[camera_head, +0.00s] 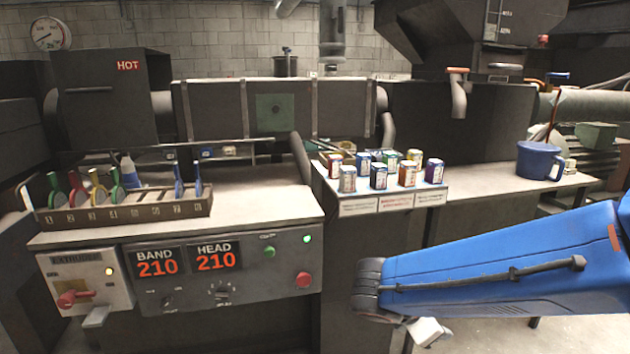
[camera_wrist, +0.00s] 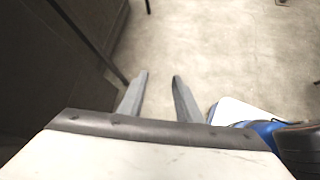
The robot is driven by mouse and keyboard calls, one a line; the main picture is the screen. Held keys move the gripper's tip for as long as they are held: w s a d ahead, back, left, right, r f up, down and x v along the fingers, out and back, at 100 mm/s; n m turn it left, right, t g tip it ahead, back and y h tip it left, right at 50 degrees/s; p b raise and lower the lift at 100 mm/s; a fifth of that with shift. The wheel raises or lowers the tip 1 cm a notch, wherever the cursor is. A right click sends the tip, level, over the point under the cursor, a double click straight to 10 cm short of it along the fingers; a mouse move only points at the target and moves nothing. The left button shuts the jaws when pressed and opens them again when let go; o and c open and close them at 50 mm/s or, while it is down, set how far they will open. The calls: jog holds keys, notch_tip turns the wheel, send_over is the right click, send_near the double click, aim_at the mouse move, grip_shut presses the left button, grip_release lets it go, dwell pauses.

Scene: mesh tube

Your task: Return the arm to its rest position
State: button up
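My blue arm (camera_head: 500,268) reaches in from the right edge of the head view, low in front of the bench. My gripper is mostly hidden behind the arm's dark joint there; only a pale part shows below it. In the wrist view my gripper (camera_wrist: 160,88) points down at the floor. Its two grey fingers stand apart with only bare floor between them. It is open and empty.
The extruder control panel (camera_head: 215,262) and a rack of numbered slots (camera_head: 125,212) stand left. Several small tins sit on a labelled shelf (camera_head: 395,198) mid-bench. A blue mug (camera_head: 538,160) stands right. A dark cabinet side (camera_wrist: 45,70) is close left in the wrist view; the floor (camera_wrist: 235,50) is clear.

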jog(key=s+d+r+m+y, duration=0.1)
jog(key=s+m+y, duration=0.3)
jog(key=m, duration=0.6)
jog(key=s+d+r+m+y, duration=0.2)
jog(key=s+r+m+y, duration=0.1)
jog(key=s+m, duration=0.6)
jog(key=shift+s+m+y, duration=0.25)
jog(key=shift+m+y, duration=0.25)
jog(key=shift+m, duration=0.5)
jog(key=shift+a, duration=0.15)
